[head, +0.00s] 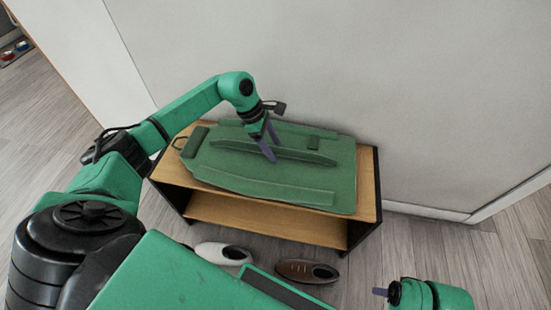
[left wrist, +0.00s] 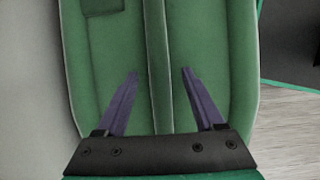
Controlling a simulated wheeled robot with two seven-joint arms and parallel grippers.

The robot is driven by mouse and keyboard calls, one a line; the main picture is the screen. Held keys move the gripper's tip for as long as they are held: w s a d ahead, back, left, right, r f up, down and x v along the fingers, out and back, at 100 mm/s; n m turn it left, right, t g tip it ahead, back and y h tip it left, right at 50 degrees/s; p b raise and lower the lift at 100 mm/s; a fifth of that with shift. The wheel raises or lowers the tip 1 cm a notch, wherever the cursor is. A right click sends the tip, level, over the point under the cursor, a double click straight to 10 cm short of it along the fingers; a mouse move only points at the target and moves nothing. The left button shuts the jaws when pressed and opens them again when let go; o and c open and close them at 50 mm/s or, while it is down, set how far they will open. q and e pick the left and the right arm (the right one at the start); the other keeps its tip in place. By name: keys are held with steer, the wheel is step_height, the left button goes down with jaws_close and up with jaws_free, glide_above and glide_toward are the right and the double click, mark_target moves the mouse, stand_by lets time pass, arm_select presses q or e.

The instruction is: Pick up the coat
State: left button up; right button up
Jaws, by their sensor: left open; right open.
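The green coat (head: 225,168) lies flat on top of a low wooden shelf unit, with a raised strip running along its middle. In the left wrist view the coat (left wrist: 215,40) fills most of the picture. My left gripper (head: 271,146) is over the coat, pointing down, with its fingers open. In the left wrist view the left gripper's (left wrist: 160,85) fingers are spread on either side of the raised strip; whether they touch the cloth I cannot tell.
The wooden shelf unit (head: 265,225) stands against a pale wall (head: 380,80). A white shoe (head: 223,254) and a brown shoe (head: 307,271) lie on the floor in front of it. Open wooden floor (head: 440,250) is at the right.

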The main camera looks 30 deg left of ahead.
arm_select(q)
steer(key=shift+f, duration=0.15)
jaws_close()
stand_by(1.5)
